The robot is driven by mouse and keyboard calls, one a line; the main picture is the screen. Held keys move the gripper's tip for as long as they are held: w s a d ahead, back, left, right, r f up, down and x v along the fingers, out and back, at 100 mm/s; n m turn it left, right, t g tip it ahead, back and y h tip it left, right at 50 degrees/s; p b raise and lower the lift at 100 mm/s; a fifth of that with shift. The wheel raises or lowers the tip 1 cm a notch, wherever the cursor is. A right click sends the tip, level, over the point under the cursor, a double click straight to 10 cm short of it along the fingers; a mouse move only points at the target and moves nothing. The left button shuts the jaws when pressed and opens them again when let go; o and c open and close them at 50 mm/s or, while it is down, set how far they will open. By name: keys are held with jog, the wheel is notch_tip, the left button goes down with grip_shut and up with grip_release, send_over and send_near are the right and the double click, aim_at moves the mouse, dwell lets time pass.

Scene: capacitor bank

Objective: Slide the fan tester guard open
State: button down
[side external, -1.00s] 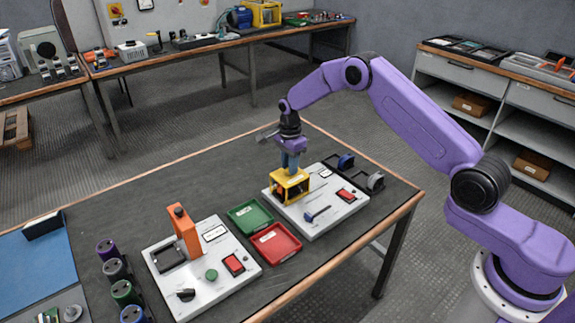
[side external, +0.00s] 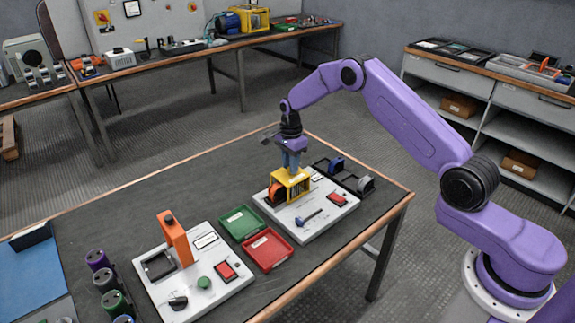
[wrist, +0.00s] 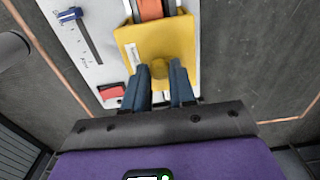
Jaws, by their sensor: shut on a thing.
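The fan tester is a white panel (side external: 330,222) at the far right part of the table. Its yellow guard (side external: 292,189) stands on the panel, and an orange wheel (side external: 274,193) shows beside the guard's left side. In the wrist view, the yellow guard (wrist: 150,37) has a round knob (wrist: 159,69) on top, and the orange wheel (wrist: 150,9) shows past its upper edge. My gripper (wrist: 160,92) points down and is shut on the knob between its blue-grey fingers. In the side view, my gripper (side external: 291,163) is directly above the guard.
The panel has a blue-handled slider (side external: 309,217) and a red switch (side external: 337,199). Green (side external: 239,222) and red (side external: 267,249) trays lie left of it. Small blue and grey parts stand in a dark tray (side external: 346,177) behind. Another panel with an orange post (side external: 174,238) is further left.

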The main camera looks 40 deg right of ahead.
jog(key=shift+d, duration=2.35)
jog(key=c, duration=1.1)
grip_release()
jog(key=shift+r, duration=3.55)
